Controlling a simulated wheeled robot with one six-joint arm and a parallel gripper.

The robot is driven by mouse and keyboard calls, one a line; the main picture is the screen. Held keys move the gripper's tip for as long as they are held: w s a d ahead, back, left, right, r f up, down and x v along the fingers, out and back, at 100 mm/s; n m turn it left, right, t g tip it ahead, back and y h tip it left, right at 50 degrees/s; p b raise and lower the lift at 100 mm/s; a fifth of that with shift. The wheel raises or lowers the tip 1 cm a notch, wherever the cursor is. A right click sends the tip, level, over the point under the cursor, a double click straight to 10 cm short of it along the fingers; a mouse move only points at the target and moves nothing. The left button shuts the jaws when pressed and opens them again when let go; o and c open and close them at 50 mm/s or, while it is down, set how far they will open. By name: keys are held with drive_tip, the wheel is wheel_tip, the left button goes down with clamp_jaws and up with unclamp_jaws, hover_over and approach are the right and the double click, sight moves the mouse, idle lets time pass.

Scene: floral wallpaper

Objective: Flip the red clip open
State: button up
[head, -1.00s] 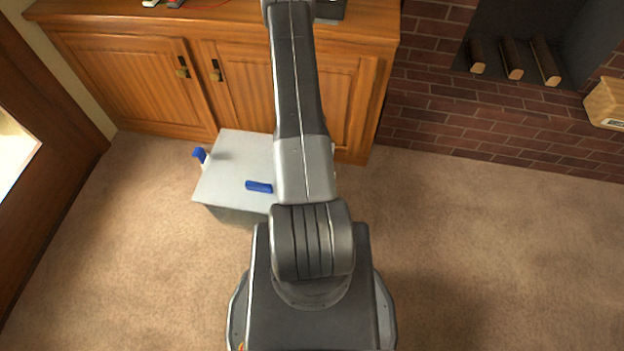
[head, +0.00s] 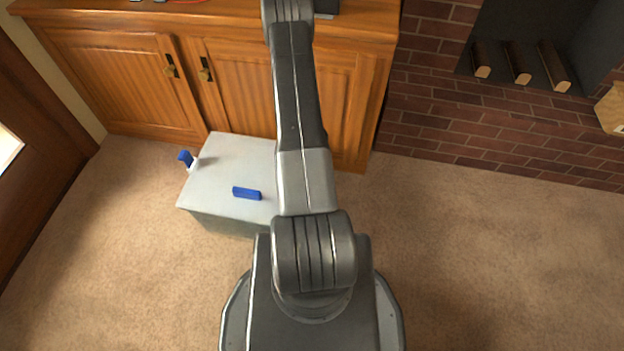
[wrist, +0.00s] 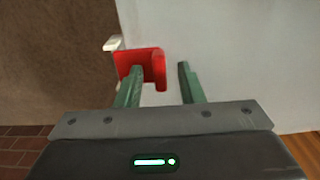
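The red clip (wrist: 157,66) shows in the wrist view, at the left edge of a pale box surface (wrist: 230,65). A small whitish tab (wrist: 113,43) sticks out beside it. My gripper (wrist: 160,68) is open, with two green fingers. The left finger overlaps the clip's lower part in the picture, and the right finger stands apart to its right. I cannot tell whether the left finger touches the clip. In the head view the pale box (head: 225,160) stands on the carpet; my arm hides its right part, and neither the red clip nor my gripper shows there.
A wooden cabinet (head: 110,80) stands behind the box. A brick fireplace (head: 440,110) is at the right. The carpet (head: 500,260) at right is clear.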

clamp_jaws()
drive_tip(key=shift+r+p, duration=0.15)
drive_tip(key=shift+p, duration=0.15)
